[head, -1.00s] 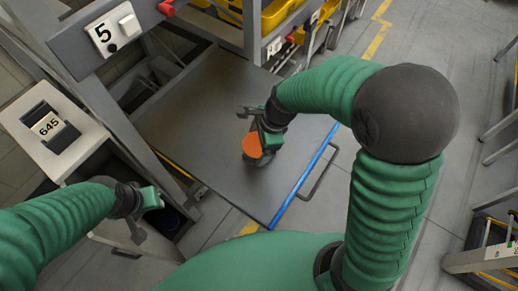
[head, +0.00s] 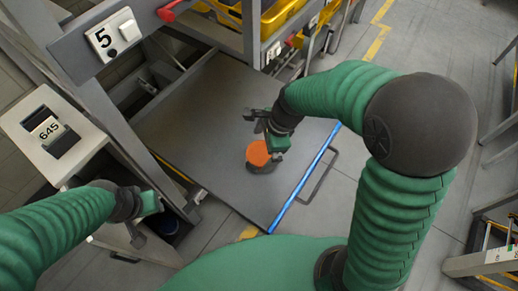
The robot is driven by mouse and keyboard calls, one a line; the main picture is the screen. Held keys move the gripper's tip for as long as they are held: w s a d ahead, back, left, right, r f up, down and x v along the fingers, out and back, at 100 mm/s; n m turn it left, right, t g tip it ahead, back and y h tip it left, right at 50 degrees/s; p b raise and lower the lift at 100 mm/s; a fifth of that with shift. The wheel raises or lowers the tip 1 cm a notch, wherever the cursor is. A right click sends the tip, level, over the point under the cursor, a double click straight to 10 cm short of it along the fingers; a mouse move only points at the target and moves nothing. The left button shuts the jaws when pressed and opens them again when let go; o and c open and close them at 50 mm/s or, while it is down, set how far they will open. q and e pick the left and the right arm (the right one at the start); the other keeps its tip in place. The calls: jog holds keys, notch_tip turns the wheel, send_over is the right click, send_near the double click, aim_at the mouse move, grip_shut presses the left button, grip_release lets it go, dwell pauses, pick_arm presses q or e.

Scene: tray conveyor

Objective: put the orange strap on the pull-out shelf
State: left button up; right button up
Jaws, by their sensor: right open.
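The orange strap (head: 258,153) is a rolled disc with a dark part beneath it. It rests on the grey pull-out shelf (head: 205,125), near the blue front edge. My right gripper (head: 257,118) is open just behind and above the strap, over the shelf, with its fingers pointing to the left. The wrist is close to the strap's right side; I cannot tell whether they touch. My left gripper (head: 146,222) hangs at the lower left, away from the shelf, and its jaw opening is not clear.
A rack post with a number 5 plate (head: 115,35) stands at the left of the shelf. A white stand with a 645 label (head: 50,128) is at the far left. Yellow bins (head: 240,14) are behind. A handle (head: 318,178) sticks out from the shelf's front.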

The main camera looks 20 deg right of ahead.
jog(key=p+v, duration=0.2)
jog(key=v, duration=0.5)
pick_arm(q)
notch_tip(320, 180, up, 2)
jog(key=shift+d+r, duration=0.15)
pick_arm(e)
jog(key=s+d+f+n+h, duration=0.2)
jog(key=s+d+f+n, duration=0.2)
jog(key=n, duration=1.5)
jog(key=s+f, duration=0.1)
jog(key=s, duration=0.2)
jog(key=shift+s+f+t+h, duration=0.15)
jog(key=shift+s+t+h, duration=0.15)
jog(key=shift+t, duration=0.1)
pick_arm(q)
jog(key=shift+r, duration=0.1)
pick_arm(e)
jog(key=shift+d, duration=0.1)
